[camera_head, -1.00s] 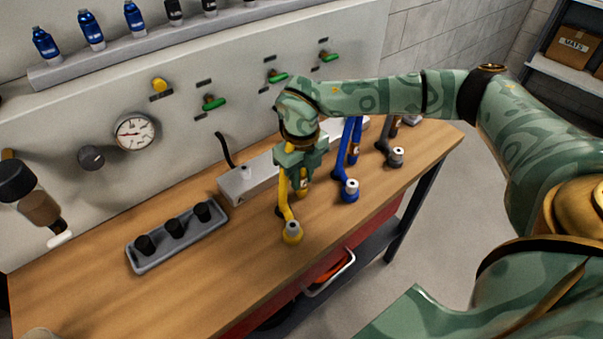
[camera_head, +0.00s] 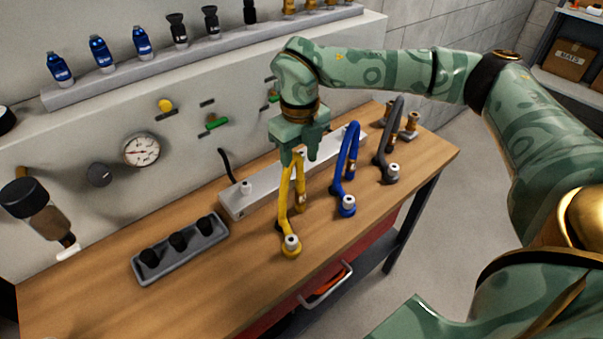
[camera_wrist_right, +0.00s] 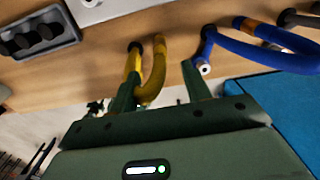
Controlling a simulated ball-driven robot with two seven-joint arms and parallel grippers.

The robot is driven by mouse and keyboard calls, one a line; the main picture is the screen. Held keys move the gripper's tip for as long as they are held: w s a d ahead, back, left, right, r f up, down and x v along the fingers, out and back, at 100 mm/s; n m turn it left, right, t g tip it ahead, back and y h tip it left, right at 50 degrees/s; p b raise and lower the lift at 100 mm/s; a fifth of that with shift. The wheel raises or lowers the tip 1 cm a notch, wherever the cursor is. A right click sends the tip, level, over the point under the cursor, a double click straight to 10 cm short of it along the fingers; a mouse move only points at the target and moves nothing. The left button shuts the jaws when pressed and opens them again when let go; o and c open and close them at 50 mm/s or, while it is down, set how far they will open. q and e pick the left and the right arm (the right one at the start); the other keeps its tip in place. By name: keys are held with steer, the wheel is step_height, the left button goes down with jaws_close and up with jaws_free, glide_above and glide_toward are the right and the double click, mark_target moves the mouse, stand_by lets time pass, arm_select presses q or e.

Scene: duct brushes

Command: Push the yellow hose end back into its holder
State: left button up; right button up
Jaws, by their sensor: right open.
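The yellow hose (camera_head: 284,205) stands on the bench as an upright loop. Its foot is at a round yellow base with a pale metal fitting (camera_head: 291,241). Its other leg hangs down beside it with a brass-coloured part (camera_head: 302,199). I cannot tell whether that end sits in a holder. My right gripper (camera_head: 300,158) points down just over the top of the loop, open. In the right wrist view the yellow hose (camera_wrist_right: 157,75) lies between the open fingers of the gripper (camera_wrist_right: 160,72), nearer the left one. My left gripper is not in view.
A blue hose (camera_head: 349,160) and a grey hose (camera_head: 382,150) stand to the right. A metal block (camera_head: 235,205) is behind. A grey tray (camera_head: 150,275) with black cups lies left. The wooden bench (camera_head: 215,295) is clear in front.

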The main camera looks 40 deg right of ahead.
step_height(320, 180, up, 5)
steer(key=shift+r+p, duration=0.15)
steer(key=shift+p, duration=0.3)
steer(key=shift+s, duration=0.1)
